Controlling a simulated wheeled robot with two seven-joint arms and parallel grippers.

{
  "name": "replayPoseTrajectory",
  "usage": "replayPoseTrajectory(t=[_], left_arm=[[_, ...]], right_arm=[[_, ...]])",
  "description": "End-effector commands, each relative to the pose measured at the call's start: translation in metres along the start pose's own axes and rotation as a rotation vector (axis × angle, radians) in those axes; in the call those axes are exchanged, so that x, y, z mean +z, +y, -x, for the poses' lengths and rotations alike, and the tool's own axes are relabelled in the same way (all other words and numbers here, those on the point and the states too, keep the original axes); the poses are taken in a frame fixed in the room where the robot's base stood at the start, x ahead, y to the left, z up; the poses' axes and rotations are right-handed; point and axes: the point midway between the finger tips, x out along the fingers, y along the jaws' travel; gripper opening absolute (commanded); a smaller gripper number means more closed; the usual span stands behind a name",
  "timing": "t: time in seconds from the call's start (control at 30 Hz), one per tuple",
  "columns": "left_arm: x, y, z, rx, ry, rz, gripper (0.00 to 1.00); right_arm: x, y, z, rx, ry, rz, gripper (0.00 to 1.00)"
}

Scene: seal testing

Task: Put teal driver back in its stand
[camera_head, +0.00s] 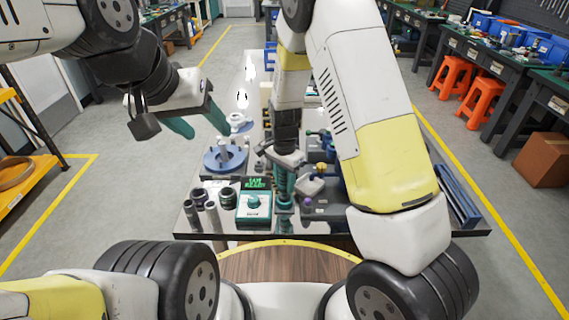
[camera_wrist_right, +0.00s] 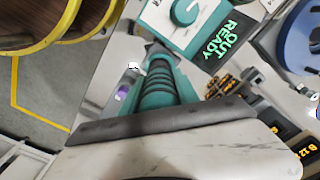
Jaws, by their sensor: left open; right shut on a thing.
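My right gripper (camera_head: 284,188) is low over the front of the bench, shut on the teal driver. In the right wrist view the driver (camera_wrist_right: 158,88) shows as a ribbed teal grip between the fingers. My left gripper (camera_head: 200,124) is open and empty, raised at the left above the bench's left edge.
A teal box with a round knob (camera_head: 254,203) and a green-lettered display (camera_head: 255,183) stands just left of the right gripper. Dark and grey cylinders (camera_head: 212,215) stand at the front left. A blue round fixture (camera_head: 225,158) is behind them. Blue and dark fixtures crowd the right side.

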Motion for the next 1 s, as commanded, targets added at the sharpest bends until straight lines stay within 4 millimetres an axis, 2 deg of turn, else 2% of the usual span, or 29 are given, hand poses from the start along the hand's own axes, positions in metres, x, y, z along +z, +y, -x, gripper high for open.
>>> replayPoseTrajectory(t=[1.0], left_arm=[[0.0000, 0.0000, 0.0000, 0.000, 0.000, 0.000, 0.55]], right_arm=[[-0.0007, -0.0004, -0.0090, -0.001, 0.001, -0.001, 0.00]])
